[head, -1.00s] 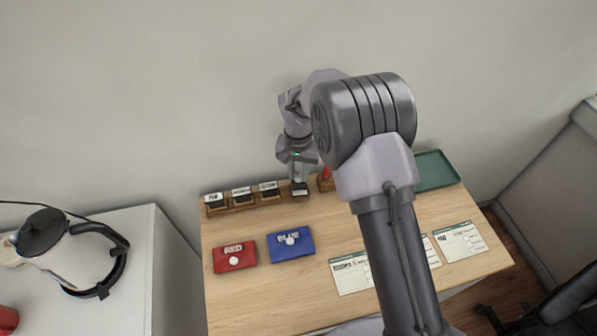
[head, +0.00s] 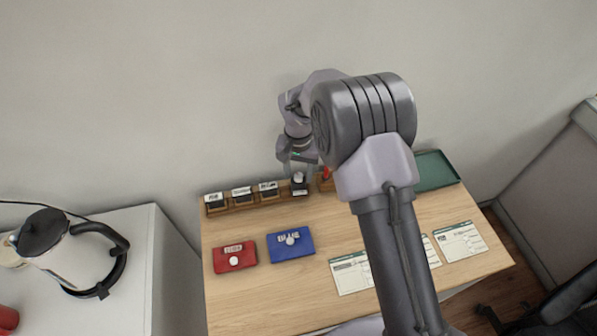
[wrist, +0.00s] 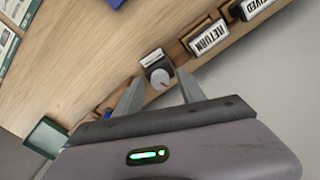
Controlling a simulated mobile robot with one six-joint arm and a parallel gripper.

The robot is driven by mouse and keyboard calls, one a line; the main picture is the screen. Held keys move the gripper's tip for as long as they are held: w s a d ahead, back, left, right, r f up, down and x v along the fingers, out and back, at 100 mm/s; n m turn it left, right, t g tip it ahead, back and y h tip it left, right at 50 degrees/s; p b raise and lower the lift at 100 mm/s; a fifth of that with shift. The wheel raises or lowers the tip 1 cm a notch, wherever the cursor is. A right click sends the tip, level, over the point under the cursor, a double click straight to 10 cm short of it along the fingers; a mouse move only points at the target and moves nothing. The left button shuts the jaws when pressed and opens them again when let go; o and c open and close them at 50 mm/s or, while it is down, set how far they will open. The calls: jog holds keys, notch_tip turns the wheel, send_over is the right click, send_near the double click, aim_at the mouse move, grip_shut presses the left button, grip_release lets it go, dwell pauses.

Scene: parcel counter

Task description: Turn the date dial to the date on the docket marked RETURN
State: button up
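The date dial (wrist: 160,79) shows in the wrist view as a round pale knob with a red mark, on a small dark base with a white label. It stands at the back edge of the desk, right of the stamps, in the head view (head: 299,188). My gripper (wrist: 158,84) is open. Its fingers are apart, one on each side of the knob, with gaps visible; it is just above the dial in the head view (head: 299,168). Paper dockets (head: 352,272) (head: 460,241) lie at the right; my arm covers part of them. Their writing is too small to read.
Stamps stand in a wooden rack (head: 228,208) left of the dial; one is marked RETURN (wrist: 208,37). A green tray (head: 436,171) is at the back right. The wall is close behind.

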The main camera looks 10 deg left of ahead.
aim_at(299, 175)
notch_tip(299, 175, up, 18)
jog(key=p, duration=0.5)
jog(key=shift+f, duration=0.25)
